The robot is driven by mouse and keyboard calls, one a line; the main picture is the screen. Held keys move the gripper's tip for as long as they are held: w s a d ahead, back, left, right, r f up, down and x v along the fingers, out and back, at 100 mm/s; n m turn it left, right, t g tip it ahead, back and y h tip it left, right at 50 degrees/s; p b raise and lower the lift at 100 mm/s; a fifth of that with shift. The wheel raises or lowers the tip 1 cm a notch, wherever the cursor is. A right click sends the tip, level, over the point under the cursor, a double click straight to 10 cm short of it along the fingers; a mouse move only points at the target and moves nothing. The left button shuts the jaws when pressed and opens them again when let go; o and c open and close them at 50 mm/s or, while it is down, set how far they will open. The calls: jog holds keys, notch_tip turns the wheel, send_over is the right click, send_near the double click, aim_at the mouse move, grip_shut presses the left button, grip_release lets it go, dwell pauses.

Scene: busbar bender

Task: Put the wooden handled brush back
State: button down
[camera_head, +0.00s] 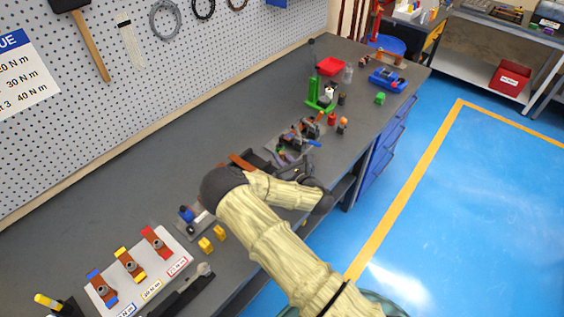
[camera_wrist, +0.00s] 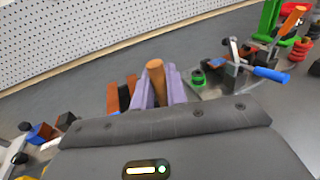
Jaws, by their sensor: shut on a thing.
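The brush's wooden handle (camera_wrist: 155,78) stands up between the two purple fingers of my gripper (camera_wrist: 157,92) in the wrist view. The fingers are closed on it. The brush's lower part and bristles are hidden behind the dark gripper body. In the head view my arm covers the gripper and the brush, near the front edge of the grey workbench (camera_head: 130,180). I cannot tell whether the brush touches the bench.
An orange-brown piece (camera_wrist: 113,97) lies left of the fingers. A bending tool with a blue handle (camera_wrist: 271,74) is to the right. A white board with coloured clamps (camera_head: 138,272) and yellow blocks (camera_head: 206,244) lie nearer. The bench by the pegboard (camera_head: 130,100) is clear.

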jog(key=shift+f, duration=1.1)
jog(key=shift+f, duration=0.2)
jog(key=c, duration=1.4)
grip_release()
jog(key=shift+r, duration=0.15)
